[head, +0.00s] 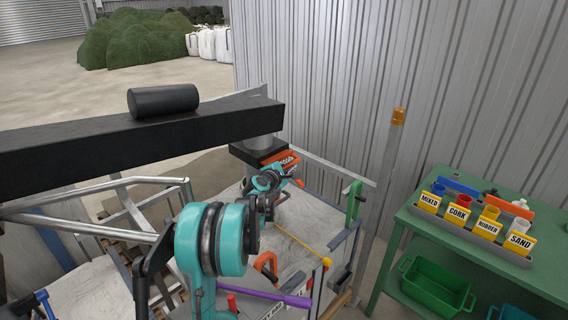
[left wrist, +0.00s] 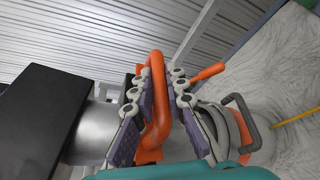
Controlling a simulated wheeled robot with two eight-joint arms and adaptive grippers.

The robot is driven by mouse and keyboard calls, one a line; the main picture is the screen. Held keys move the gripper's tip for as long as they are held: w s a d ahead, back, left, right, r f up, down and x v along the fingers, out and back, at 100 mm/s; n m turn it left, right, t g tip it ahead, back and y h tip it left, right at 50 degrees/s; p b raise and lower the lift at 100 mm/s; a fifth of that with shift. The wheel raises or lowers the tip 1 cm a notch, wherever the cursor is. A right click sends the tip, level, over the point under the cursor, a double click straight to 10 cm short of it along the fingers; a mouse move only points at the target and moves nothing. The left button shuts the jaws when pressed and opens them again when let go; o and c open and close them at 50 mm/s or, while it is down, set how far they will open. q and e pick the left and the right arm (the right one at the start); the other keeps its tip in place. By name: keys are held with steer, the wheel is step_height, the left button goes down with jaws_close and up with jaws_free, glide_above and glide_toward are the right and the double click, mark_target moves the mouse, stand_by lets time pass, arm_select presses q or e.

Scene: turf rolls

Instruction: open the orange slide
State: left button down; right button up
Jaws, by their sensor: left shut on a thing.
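The orange slide shows as an orange loop handle (left wrist: 158,100) in the left wrist view, beside a grey metal cylinder. In the head view its orange part (head: 287,159) is small and partly covered by my gripper. My left gripper (head: 280,172) is at the foot of the grey column beneath the black beam. In the left wrist view the left gripper's (left wrist: 160,76) two padded fingers lie on either side of the loop and are shut on it. The slide's plate is hidden. My right gripper is in neither view.
A black beam (head: 120,140) with a dark roller (head: 163,100) spans above the left side. Tools, including a purple bar (head: 270,294) and a yellow rod (head: 299,246), lie at the front. A green bench (head: 415,222) with labelled bins stands right, by the corrugated wall.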

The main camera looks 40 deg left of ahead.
arm_select(q)
steer(key=d, duration=0.8)
steer(key=shift+s+d, duration=0.4)
steer(key=c, duration=1.5)
jaws_free()
steer(key=shift+c, duration=0.2)
steer(key=v, duration=1.2)
steer(key=shift+a, duration=0.1)
